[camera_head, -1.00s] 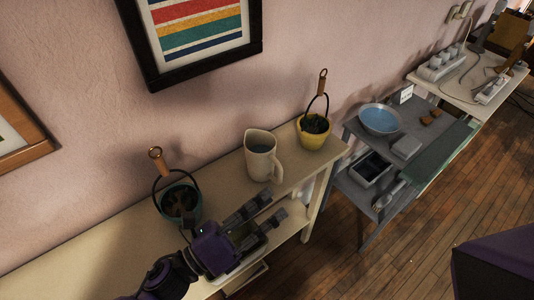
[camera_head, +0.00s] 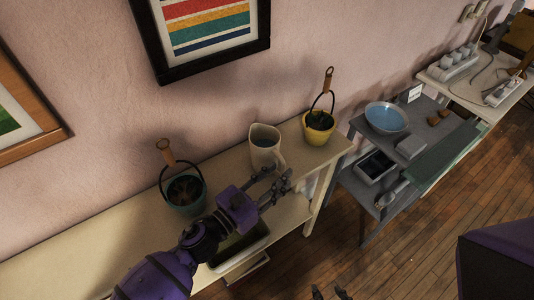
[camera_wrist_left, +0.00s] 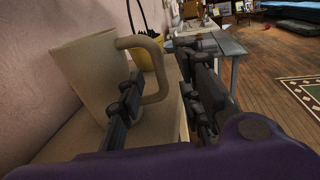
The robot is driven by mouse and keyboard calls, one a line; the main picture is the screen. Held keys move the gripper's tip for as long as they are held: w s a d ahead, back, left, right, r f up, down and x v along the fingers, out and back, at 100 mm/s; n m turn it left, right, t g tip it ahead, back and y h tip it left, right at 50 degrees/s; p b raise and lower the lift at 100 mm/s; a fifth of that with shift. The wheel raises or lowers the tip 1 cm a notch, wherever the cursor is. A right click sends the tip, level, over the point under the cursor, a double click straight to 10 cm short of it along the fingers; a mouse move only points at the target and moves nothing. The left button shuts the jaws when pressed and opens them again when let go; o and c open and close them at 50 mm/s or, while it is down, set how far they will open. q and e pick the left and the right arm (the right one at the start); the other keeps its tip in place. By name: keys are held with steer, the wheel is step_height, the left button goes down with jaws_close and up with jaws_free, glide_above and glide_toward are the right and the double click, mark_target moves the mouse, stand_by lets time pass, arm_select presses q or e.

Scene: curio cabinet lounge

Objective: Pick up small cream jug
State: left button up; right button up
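The small cream jug (camera_head: 264,158) stands upright on the cream shelf table (camera_head: 110,232), its handle toward my left gripper (camera_head: 278,181). That gripper is open and empty, close in front of the jug. In the left wrist view the jug (camera_wrist_left: 80,75) fills the left side. Its handle shows beyond and between the two spread fingers, and one finger overlaps the jug's lower part. I cannot tell whether it touches. At the bottom edge of the head view, two dark fingertips of my right gripper (camera_head: 331,294) show apart, away from the table.
A teal pot (camera_head: 185,208) with a tall hoop handle stands left of the jug, near my left arm. A yellow pot (camera_head: 317,136) stands right of it. A grey shelf unit (camera_head: 362,213) holds a blue bowl (camera_head: 386,118). Wooden floor is open at right.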

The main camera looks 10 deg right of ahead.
arm_select(q)
steer(key=shift+w+d, duration=0.1)
steer(key=shift+d, duration=0.2)
steer(key=shift+f, duration=0.1)
jaws_close()
arm_select(e)
steer(key=shift+w+r, duration=0.1)
steer(key=shift+w, duration=0.15)
arm_select(q)
steer(key=shift+r, duration=0.25)
